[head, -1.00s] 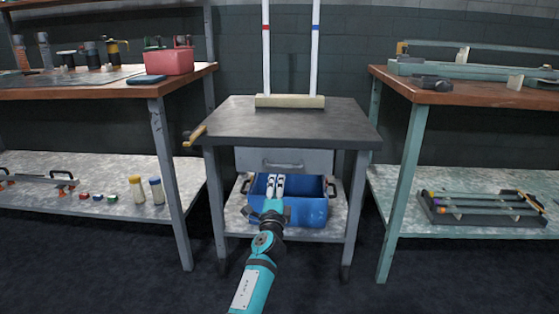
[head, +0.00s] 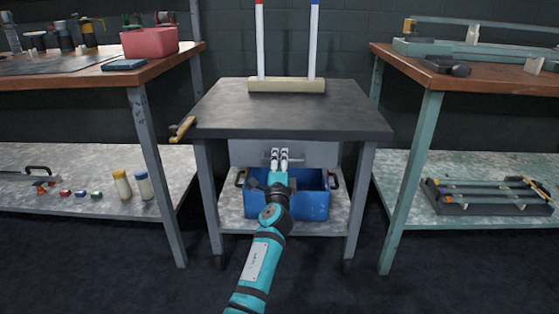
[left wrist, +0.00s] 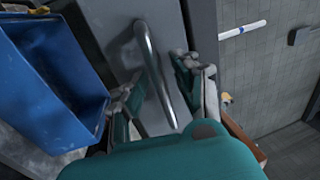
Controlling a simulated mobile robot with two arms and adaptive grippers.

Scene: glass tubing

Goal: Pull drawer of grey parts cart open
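The grey parts cart (head: 350,120) stands in the middle of the head view. Its drawer (head: 318,152) looks shut, with the flat grey front just under the top. My left gripper (head: 280,154) is at the middle of the drawer front and hides most of the handle there. In the left wrist view the metal bar handle (left wrist: 152,58) runs between the two spread fingers of the left gripper (left wrist: 158,70). The fingers are open, one on each side of the bar, and I see no clear contact. My right gripper is not in view.
A blue bin (head: 314,205) sits on the cart's lower shelf below the drawer. A wooden stand (head: 287,86) with two upright tubes is on the cart top. A wooden handle (head: 183,129) juts from the cart's left side. Workbenches flank the cart; the floor in front is clear.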

